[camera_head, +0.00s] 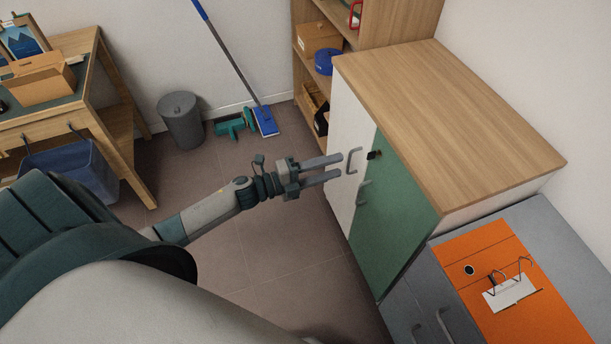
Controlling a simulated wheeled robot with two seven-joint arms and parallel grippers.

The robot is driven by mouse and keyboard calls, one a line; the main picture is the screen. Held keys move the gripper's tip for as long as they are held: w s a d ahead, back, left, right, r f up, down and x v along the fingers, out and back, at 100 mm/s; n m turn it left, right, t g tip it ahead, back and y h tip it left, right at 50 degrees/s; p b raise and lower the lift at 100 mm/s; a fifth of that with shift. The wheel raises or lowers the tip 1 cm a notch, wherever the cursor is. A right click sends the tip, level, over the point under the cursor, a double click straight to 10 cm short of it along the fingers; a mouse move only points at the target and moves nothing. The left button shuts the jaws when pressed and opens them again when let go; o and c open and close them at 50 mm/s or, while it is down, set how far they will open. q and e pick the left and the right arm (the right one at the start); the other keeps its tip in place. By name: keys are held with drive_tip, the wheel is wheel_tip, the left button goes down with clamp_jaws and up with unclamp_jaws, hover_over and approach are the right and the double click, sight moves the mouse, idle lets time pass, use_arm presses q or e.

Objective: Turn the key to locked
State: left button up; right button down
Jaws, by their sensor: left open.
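The key (374,155) is a small dark shape at the upper left of the green cabinet door (395,210), near the edge with the white door (346,150). It is too small to tell which way it is turned. My left gripper (336,168) is open and empty, its two fingers pointing right toward the cabinet. In the picture its tips lie left of the key, beside the white door's handle (353,160). I cannot tell whether they touch the door. Both doors look closed. My right gripper is not in view.
The green door's handle (364,192) sits below the key. A grey cabinet (565,235) with an orange top panel stands at the lower right. A grey bin (181,122), a blue mop (265,120) and a wooden shelf (385,22) are behind.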

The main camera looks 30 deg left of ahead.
use_arm(q)
drive_tip(key=b+v, duration=0.1)
drive_tip(key=v, duration=0.6)
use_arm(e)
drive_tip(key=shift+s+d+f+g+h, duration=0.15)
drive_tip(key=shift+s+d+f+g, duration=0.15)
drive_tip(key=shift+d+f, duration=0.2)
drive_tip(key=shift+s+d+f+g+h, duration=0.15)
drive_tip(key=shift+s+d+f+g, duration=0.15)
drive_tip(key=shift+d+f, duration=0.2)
use_arm(q)
drive_tip(key=s+f+n+g+y, duration=0.1)
drive_tip(key=s+f+n+y, duration=0.3)
drive_tip(key=f+n, duration=0.65)
drive_tip(key=s+f+n+g+y, duration=0.1)
drive_tip(key=s+f+n+y, duration=0.3)
drive_tip(key=f, duration=1.2)
drive_tip(key=s+d+f+n+g, duration=0.3)
drive_tip(key=s+d+f, duration=0.3)
drive_tip(key=s+f, duration=0.2)
drive_tip(key=s+d+f+n+g+y, duration=0.1)
drive_tip(key=s+d+f+n+g, duration=0.1)
drive_tip(key=s+d+f+n, duration=0.3)
wheel_tip(320, 180, down, 3)
drive_tip(key=s+d, duration=0.1)
drive_tip(key=s, duration=0.2)
drive_tip(key=shift+g, duration=0.4)
drive_tip(key=shift+r+n, duration=0.15)
drive_tip(key=shift+n, duration=0.1)
